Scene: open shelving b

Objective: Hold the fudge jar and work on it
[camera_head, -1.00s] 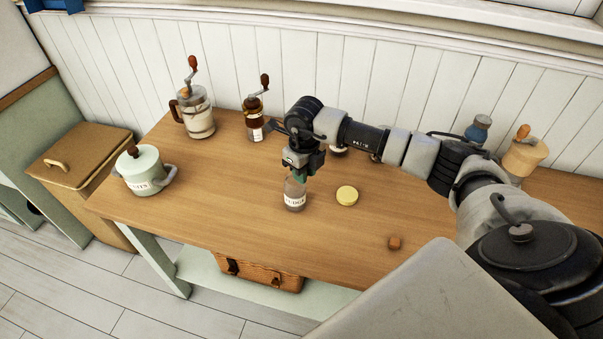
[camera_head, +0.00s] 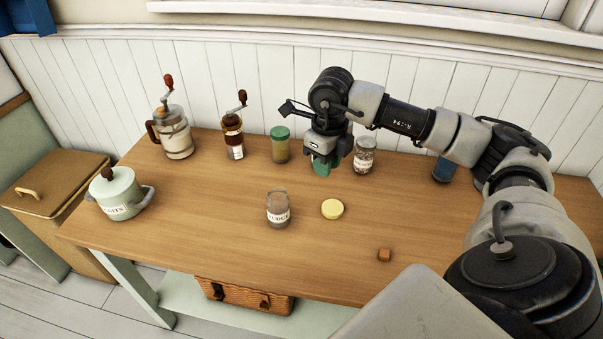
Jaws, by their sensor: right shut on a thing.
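The fudge jar (camera_head: 278,209) stands upright on the wooden table, a clear glass jar with a white label and no lid on it. A round yellow lid (camera_head: 332,208) lies flat on the table to its right. A small brown cube (camera_head: 384,255) lies nearer the front edge. My right gripper (camera_head: 322,166) is behind and to the right of the fudge jar, apart from it, pointing down. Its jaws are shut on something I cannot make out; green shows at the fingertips. My left gripper is not in view.
On the wooden table (camera_head: 200,215), a green-lidded jar (camera_head: 280,148) and another jar (camera_head: 364,156) stand at the back beside my right gripper. Two grinders (camera_head: 172,135) and a pale green pot (camera_head: 117,193) stand left. A wicker basket (camera_head: 245,297) sits below.

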